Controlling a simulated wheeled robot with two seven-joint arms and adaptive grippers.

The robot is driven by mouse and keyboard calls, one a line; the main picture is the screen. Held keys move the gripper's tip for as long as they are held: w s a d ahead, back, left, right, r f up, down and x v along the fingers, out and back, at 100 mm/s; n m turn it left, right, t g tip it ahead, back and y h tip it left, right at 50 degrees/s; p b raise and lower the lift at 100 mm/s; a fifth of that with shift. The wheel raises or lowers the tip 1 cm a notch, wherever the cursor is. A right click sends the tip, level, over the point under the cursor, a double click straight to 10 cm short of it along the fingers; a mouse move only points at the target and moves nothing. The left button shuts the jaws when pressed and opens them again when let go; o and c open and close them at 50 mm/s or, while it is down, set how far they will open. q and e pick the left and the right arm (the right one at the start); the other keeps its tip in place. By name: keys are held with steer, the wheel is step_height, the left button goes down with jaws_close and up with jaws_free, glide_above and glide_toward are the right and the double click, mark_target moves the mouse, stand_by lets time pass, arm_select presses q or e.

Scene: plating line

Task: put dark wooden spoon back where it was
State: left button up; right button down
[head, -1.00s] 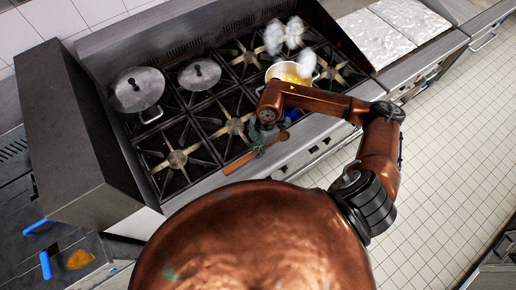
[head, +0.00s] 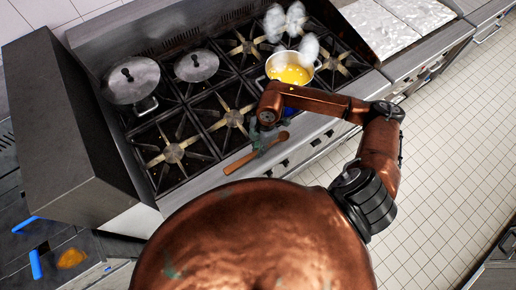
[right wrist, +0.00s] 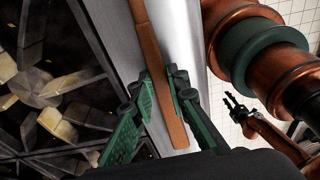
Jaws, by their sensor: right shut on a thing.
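The dark wooden spoon (head: 243,161) is in my right gripper (head: 264,138), over the steel front ledge of the stove in the head view. In the right wrist view the spoon (right wrist: 152,50) runs lengthwise between the green fingers of my right gripper (right wrist: 160,105), above the bright ledge edge. The gripper is shut on it. I cannot tell whether the spoon touches the ledge. A small dark gripper on a copper arm, seemingly my left gripper (right wrist: 238,107), shows at the right in the right wrist view; its jaws are too small to judge.
A stove (head: 200,114) with several burners lies beyond the spoon. Two lidded pots (head: 133,80) (head: 196,66) stand at its back left. An open pot (head: 270,71) with yellow contents steams at the right, close to my right arm. Foil-covered trays (head: 384,33) lie farther right.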

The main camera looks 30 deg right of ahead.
steer(key=shift+f+b, duration=0.35)
steer(key=shift+f, duration=0.25)
stand_by(0.3)
steer(key=c, duration=1.8)
jaws_free()
steer(key=shift+r, duration=0.1)
